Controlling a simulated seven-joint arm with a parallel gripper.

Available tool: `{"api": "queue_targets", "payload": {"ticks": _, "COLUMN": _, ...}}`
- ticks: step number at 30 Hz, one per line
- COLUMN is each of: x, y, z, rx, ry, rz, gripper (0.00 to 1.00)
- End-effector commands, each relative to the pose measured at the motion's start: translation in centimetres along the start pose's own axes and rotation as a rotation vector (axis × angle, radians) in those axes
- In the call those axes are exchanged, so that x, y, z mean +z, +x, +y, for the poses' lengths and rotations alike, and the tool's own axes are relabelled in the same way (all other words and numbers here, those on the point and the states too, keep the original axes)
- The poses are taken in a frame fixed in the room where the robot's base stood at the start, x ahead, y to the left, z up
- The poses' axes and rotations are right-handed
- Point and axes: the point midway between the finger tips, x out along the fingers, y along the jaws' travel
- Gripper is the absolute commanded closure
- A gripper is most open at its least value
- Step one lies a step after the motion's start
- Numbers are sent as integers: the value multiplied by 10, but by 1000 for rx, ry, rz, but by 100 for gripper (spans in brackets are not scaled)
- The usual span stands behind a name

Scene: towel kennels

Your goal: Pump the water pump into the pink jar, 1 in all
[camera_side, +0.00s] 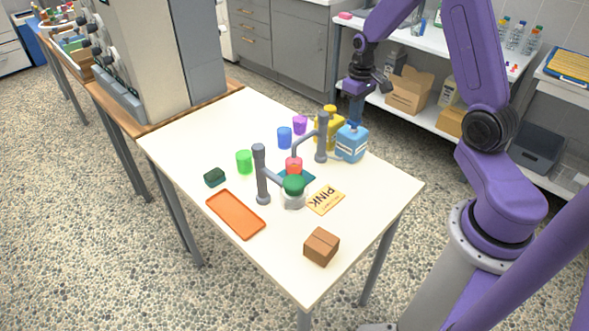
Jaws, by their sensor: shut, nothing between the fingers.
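A blue pump bottle (351,146) with a pale label stands near the table's right back edge; it looks like the water pump. My gripper (357,108) is shut and points down directly over its top. The pump head is hard to tell apart from the fingers, and I cannot tell whether they touch. A clear jar (293,201) stands near the table's middle under a green round top. A small pinkish-red thing (293,164) sits behind it on a teal mat (309,177). A yellow card reading PINK (326,200) lies right of the clear jar. I cannot tell which is the pink jar.
A yellow bottle (325,131) is beside the blue one. Two grey posts with side arms (262,180) (322,145) stand near the jars. Green (244,161), blue (284,138) and purple (300,125) cups, an orange tray (235,215) and a brown box (321,246) surround them.

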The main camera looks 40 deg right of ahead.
Motion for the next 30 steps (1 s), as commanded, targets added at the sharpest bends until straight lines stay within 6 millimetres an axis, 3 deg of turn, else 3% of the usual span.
{"api": "queue_targets", "payload": {"ticks": 17, "x": 0, "y": 10, "z": 0, "rx": 0, "ry": -1, "rz": 1, "gripper": 100}}
{"api": "queue_targets", "payload": {"ticks": 30, "x": -1, "y": -7, "z": 0, "rx": 0, "ry": 0, "rz": 1, "gripper": 100}}
